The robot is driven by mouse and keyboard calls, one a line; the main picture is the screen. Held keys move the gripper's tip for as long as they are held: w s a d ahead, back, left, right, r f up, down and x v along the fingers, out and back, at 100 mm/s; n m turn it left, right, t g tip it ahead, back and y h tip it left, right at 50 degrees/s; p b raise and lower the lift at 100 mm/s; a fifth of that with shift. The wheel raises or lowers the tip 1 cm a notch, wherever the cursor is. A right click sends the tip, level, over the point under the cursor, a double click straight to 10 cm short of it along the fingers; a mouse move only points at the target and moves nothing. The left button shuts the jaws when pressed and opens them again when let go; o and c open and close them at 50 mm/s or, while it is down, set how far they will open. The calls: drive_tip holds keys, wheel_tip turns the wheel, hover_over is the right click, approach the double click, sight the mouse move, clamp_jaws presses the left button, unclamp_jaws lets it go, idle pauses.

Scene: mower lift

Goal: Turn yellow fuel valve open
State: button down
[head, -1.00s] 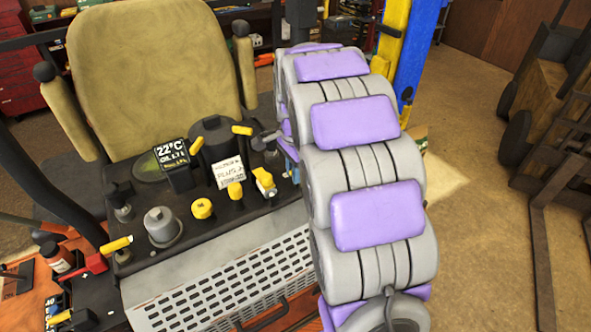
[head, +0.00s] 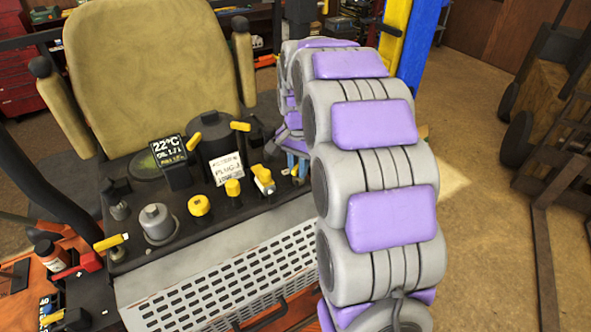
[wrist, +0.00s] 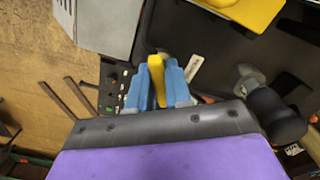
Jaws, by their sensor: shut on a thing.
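In the wrist view, my gripper (wrist: 157,92) has its two blue fingers closed on a narrow yellow handle (wrist: 157,75), which I take to be the fuel valve's. The handle stands upright between the fingers. In the head view, my purple and grey arm hides most of the gripper. Only some blue (head: 297,160) shows at the right edge of the black console. The valve's body and how far it is turned cannot be made out.
The black console carries yellow knobs (head: 199,205), a display (head: 170,150), a paper label (head: 226,168) and a grey cap (head: 157,221). A perforated cover (head: 228,280) lies in front and a tan seat (head: 150,60) behind. A black knob (wrist: 277,115) is right of the gripper.

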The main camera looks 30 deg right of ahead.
drive_tip(key=n+b, duration=0.1)
drive_tip(key=n, duration=0.4)
drive_tip(key=shift+w+r+n, duration=0.1)
drive_tip(key=shift+n, duration=0.2)
drive_tip(key=n, duration=0.5)
drive_tip(key=shift+d+n, duration=0.1)
drive_tip(key=shift+n, duration=0.6)
drive_tip(key=c, duration=1.4)
unclamp_jaws()
drive_tip(key=shift+c, duration=0.2)
drive_tip(key=o, duration=0.3)
drive_tip(key=shift+w, duration=0.2)
drive_tip(key=shift+s, duration=0.15)
